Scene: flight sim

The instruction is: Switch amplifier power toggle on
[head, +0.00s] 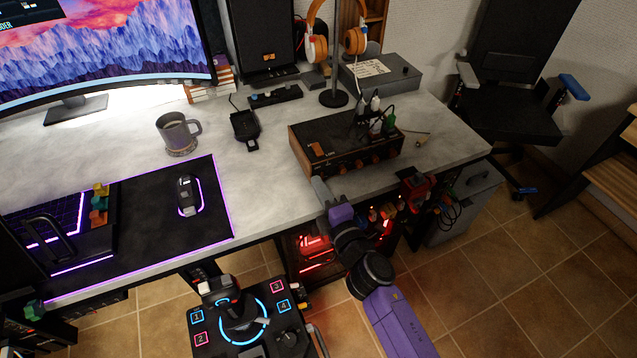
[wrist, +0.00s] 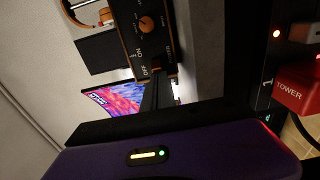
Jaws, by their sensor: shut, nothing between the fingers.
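The amplifier (head: 345,140), a dark box with wood-like sides and orange knobs, sits on the desk. Its front panel (wrist: 124,36) shows sideways in the wrist view, with an orange knob (wrist: 146,23) and the ON and OFF labels. The power toggle by those labels is dark and partly hidden, so its position cannot be told. My gripper (head: 317,184) is shut and empty, just in front of the amplifier's left front corner. In the wrist view its dark fingertips (wrist: 156,82) reach close to the OFF label; contact cannot be told.
A mug (head: 178,135), a mouse (head: 188,195) and a black mat stand to the left. Plugs (head: 376,118) stick up on the amplifier. A red TOWER switch box (wrist: 298,88) is near my gripper. A joystick panel (head: 245,320) stands in front of the desk.

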